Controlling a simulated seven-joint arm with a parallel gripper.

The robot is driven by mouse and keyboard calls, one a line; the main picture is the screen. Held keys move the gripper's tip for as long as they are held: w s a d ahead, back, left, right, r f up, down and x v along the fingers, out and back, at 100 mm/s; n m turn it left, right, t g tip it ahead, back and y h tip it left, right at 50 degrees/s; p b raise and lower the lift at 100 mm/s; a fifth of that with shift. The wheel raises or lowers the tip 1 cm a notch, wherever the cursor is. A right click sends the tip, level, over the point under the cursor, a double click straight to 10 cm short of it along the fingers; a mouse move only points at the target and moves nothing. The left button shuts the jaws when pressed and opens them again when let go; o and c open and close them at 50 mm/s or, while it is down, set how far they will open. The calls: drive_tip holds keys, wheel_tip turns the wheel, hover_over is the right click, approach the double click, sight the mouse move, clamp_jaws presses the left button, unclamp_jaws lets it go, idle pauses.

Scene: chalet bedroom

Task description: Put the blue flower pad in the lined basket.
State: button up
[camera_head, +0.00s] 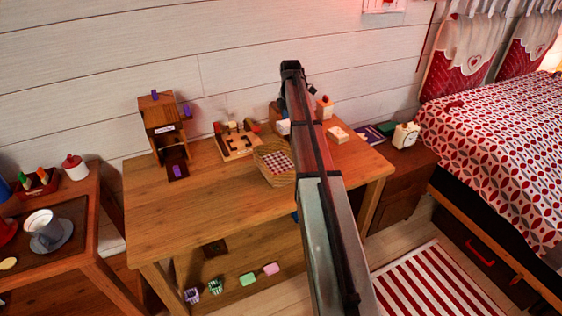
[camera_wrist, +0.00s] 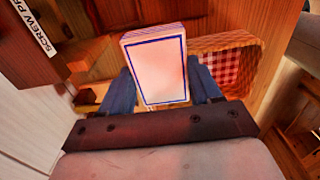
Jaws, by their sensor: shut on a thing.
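My gripper (camera_wrist: 160,70) is shut on a white pad with a blue border line (camera_wrist: 156,68), one finger on each side of it. No flower shows on the face I see. The lined basket (camera_wrist: 248,45) is wicker with a red and white checked cloth, and lies to the right of the pad in the wrist view. In the head view the basket (camera_head: 266,174) stands on the wooden table, just left of my arm. The pad appears apart from the basket. My arm hides most of the gripper in the head view.
A small wooden cabinet (camera_head: 158,122) stands at the table's back left; a labelled wooden piece (camera_wrist: 38,45) is near the gripper. A wooden tray (camera_head: 238,147) stands behind the basket. A pale block (camera_head: 338,134) lies right of my arm. The table's front left (camera_head: 190,220) is clear.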

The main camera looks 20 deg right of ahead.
hover_over(279, 167)
drive_tip(key=shift+f, duration=5.1)
drive_tip(key=shift+f, duration=0.15)
drive_tip(key=o, duration=1.1)
drive_tip(key=shift+c, duration=0.2)
wheel_tip(279, 167, up, 12)
drive_tip(key=shift+r, duration=0.2)
